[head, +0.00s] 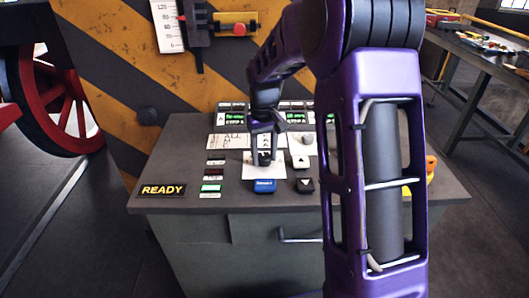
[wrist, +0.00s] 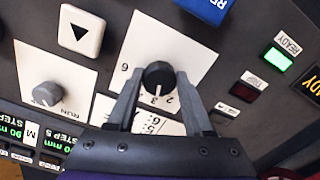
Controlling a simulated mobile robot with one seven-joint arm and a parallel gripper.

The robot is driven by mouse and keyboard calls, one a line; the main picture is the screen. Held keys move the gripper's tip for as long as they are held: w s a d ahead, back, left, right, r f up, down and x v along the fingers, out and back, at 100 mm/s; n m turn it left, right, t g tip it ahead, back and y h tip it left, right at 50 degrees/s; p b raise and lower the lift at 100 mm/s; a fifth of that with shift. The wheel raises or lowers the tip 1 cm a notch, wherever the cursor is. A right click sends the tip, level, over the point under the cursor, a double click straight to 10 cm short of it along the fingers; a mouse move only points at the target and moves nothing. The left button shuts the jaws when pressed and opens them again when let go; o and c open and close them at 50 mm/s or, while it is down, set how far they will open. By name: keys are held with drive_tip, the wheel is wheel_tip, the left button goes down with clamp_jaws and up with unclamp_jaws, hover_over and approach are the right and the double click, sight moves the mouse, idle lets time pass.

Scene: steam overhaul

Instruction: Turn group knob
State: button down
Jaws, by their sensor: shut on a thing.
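The group knob (wrist: 158,74) is a round black knob on a white number plate (wrist: 180,48). In the wrist view its white pointer line is beside the printed 3, with 2 and 6 also readable on the plate. My gripper (wrist: 157,84) has one finger on each side of the knob and is shut on it. In the head view my gripper (head: 264,157) reaches down over the white plate (head: 276,172) on the desk-top panel and hides most of the knob.
A blue button (head: 264,186), arrow buttons (head: 302,162) and a grey RUN knob (wrist: 46,93) stand close by. Green displays (head: 235,118) line the panel's back. A READY lamp (wrist: 279,59) glows green. A yellow-lettered READY sign (head: 163,190) sits at the left front corner. A red wheel (head: 60,105) stands left.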

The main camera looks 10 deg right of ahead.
sight(264, 157)
idle(0.3)
drive_tip(key=shift+c, duration=1.5)
unclamp_jaws()
wheel_tip(264, 157, up, 18)
drive_tip(key=p, duration=0.2)
drive_tip(key=shift+f+p, duration=0.25)
drive_tip(key=shift+p, duration=0.1)
